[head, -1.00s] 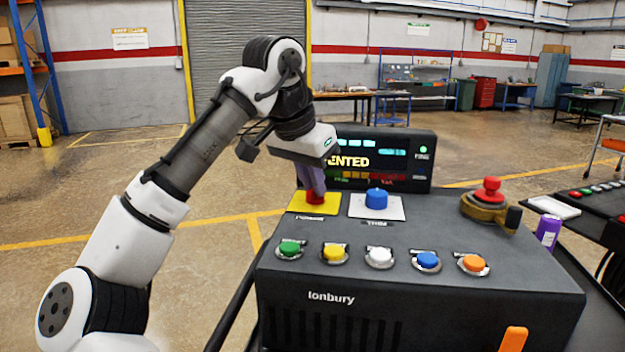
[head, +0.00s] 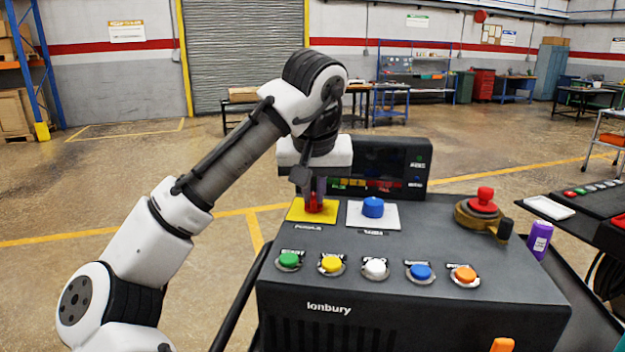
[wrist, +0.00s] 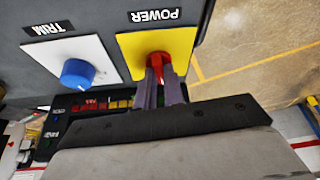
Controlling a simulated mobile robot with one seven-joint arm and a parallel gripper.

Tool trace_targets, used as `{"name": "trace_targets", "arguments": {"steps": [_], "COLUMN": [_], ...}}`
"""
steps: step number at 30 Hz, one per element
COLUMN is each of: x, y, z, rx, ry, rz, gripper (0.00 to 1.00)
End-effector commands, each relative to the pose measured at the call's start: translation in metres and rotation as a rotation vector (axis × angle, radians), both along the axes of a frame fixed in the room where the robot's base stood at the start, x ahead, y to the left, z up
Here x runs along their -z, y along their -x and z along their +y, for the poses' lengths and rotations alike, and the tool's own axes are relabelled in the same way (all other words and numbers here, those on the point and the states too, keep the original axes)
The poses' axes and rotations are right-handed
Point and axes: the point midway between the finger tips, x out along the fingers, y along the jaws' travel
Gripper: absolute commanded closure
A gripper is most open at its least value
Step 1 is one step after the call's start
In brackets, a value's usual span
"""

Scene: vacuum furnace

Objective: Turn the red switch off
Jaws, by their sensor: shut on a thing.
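The red switch (head: 312,206) sits on a yellow plate (head: 298,216) at the back left of the dark control box (head: 330,250). In the wrist view the red switch (wrist: 159,62) stands on the yellow plate (wrist: 185,45) labelled POWER, its pointed end between my fingers. My gripper (head: 318,195) is over the plate; in the wrist view my gripper (wrist: 160,85) has its grey fingers shut on the switch. Part of the switch is hidden by the fingers.
A blue knob (head: 373,207) on a white plate marked TRIM is just right of the switch. Several coloured buttons line the front, including a green one (head: 289,260). A display (head: 378,165) stands behind. A red-topped valve (head: 484,203) and purple can (head: 540,238) are at right.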

Motion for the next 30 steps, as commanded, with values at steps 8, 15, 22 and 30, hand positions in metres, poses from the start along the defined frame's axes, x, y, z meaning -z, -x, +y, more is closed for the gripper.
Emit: {"name": "trace_targets", "arguments": {"steps": [8, 15, 22, 30], "x": [-0.0033, -0.0019, -0.0012, -0.0006], "y": [-0.0003, -0.0005, -0.0006, -0.0008], "z": [-0.0013, -0.0022, -0.0026, -0.0026], "rx": [-0.21, -0.32, -0.363, -0.37], "ry": [-0.002, -0.001, 0.0, 0.001], "rz": [-0.001, -0.002, -0.002, -0.002], "gripper": [1.0, 1.0, 1.0, 1.0]}}
